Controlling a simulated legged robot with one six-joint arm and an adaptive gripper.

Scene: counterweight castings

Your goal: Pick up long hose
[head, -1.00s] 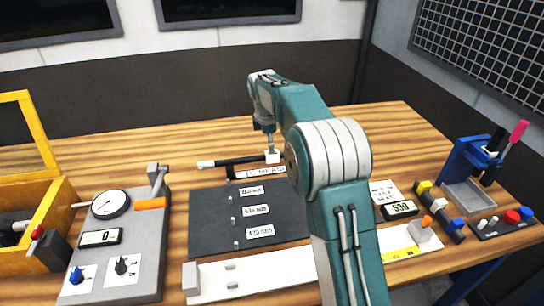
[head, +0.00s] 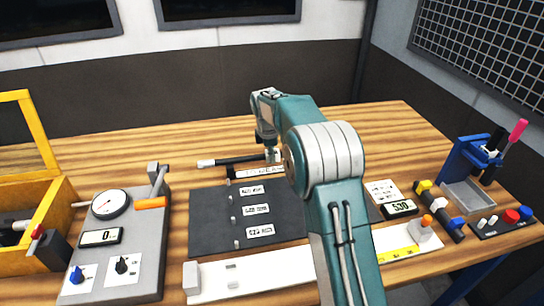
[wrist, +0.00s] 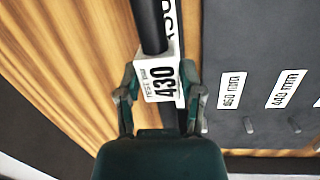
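A black hose (head: 238,160) with pale ends lies at the back middle of the bench, along the "to measure" strip (head: 262,172). In the wrist view the hose (wrist: 151,25) runs down to a white tag block (wrist: 160,82) reading "TEST 430". My gripper (wrist: 160,93) has one finger on each side of this block, with narrow gaps showing. It looks open; contact is not visible. In the head view my arm partly hides the hose's right end.
A dark mat (head: 215,220) with length labels lies in front of the hose. A gauge unit (head: 125,240) and yellow-framed bin (head: 50,225) stand left. A white measuring rail (head: 250,275) runs along the front. A blue stand (head: 470,165) is right. Bare wood lies behind.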

